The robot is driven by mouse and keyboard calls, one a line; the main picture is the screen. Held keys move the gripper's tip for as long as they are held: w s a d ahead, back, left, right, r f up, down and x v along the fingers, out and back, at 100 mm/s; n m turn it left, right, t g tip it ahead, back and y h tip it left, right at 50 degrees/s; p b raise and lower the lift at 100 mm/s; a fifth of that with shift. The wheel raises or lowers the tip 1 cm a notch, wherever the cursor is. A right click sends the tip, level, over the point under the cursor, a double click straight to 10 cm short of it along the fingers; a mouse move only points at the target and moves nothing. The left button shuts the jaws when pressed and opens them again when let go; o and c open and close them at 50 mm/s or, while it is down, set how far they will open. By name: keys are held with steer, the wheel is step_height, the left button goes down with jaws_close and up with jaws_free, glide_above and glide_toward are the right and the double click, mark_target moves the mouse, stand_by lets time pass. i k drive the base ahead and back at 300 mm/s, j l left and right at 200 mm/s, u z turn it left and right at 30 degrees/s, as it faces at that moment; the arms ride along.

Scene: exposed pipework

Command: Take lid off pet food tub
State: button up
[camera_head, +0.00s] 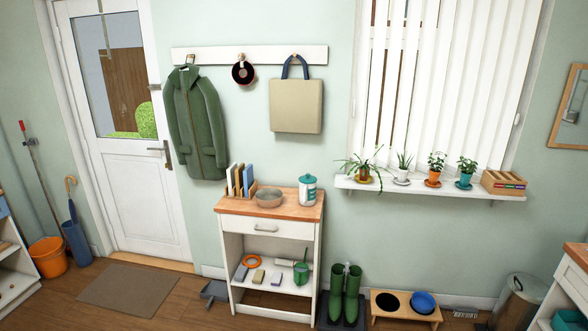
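A small white tub with a teal lid and a teal mark on its side, likely the pet food tub (307,194), stands upright on the wooden top of a white cabinet (290,213), near its back right. The teal lid (308,178) sits on the tub. My gripper is not in view, and no part of my arm shows near the tub.
A bowl (268,197) and a rack of upright files (240,180) stand left of the tub. A windowsill with potted plants (433,168) juts out to the right. Green boots (346,290) and a feeding stand (405,305) are on the floor. Floor near the door is mostly clear.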

mark_target(307, 178)
steer(key=i, duration=2.15)
steer(key=i+u, duration=0.2)
steer(key=i, duration=0.25)
steer(key=i+l+u, duration=0.2)
steer(key=i, duration=0.25)
